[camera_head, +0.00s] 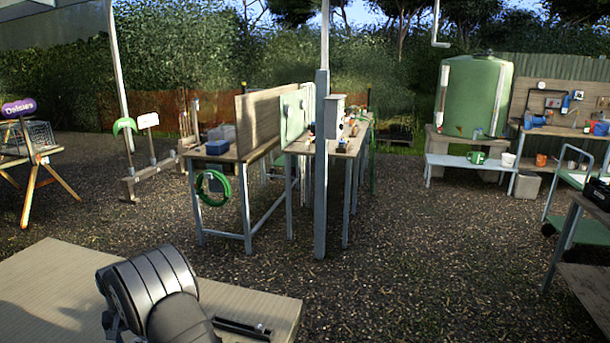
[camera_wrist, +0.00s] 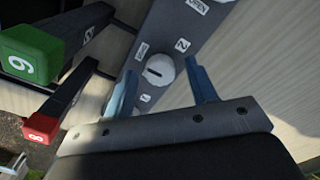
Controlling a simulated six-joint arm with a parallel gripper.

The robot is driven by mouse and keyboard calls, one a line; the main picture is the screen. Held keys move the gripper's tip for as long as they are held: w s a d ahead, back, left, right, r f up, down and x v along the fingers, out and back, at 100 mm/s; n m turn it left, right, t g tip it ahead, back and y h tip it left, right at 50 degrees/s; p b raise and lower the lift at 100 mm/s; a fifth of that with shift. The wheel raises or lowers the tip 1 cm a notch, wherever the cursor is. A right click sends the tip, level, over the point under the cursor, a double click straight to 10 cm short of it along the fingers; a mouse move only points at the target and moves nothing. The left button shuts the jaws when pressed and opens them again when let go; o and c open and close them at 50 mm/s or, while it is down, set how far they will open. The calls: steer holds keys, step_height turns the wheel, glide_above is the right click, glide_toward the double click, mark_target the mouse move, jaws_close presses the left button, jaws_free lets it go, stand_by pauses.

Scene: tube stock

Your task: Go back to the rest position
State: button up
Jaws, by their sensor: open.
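In the wrist view my gripper (camera_wrist: 160,68) is open, with its two blue-grey fingers spread apart. A white round knob with a dark slot (camera_wrist: 159,70) shows between the fingertips. I cannot tell how far the tips are from it. The knob sits on a grey panel (camera_wrist: 178,22) with small white labels, among them "OPEN" and "2". Nothing is held between the fingers. In the head view only my dark arm shows at the lower left, over a pale wooden table (camera_head: 50,290); the gripper itself is not visible there.
In the wrist view, a dark bar with a green numbered end (camera_wrist: 30,53) and one with a red numbered end (camera_wrist: 41,128) lie left of the fingers. In the head view, a thin dark bar (camera_head: 243,328) lies on the table. Workbenches (camera_head: 240,155) stand beyond on open gravel.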

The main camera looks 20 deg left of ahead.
steer(key=n, duration=0.5)
steer(key=shift+n, duration=2.5)
stand_by(0.8)
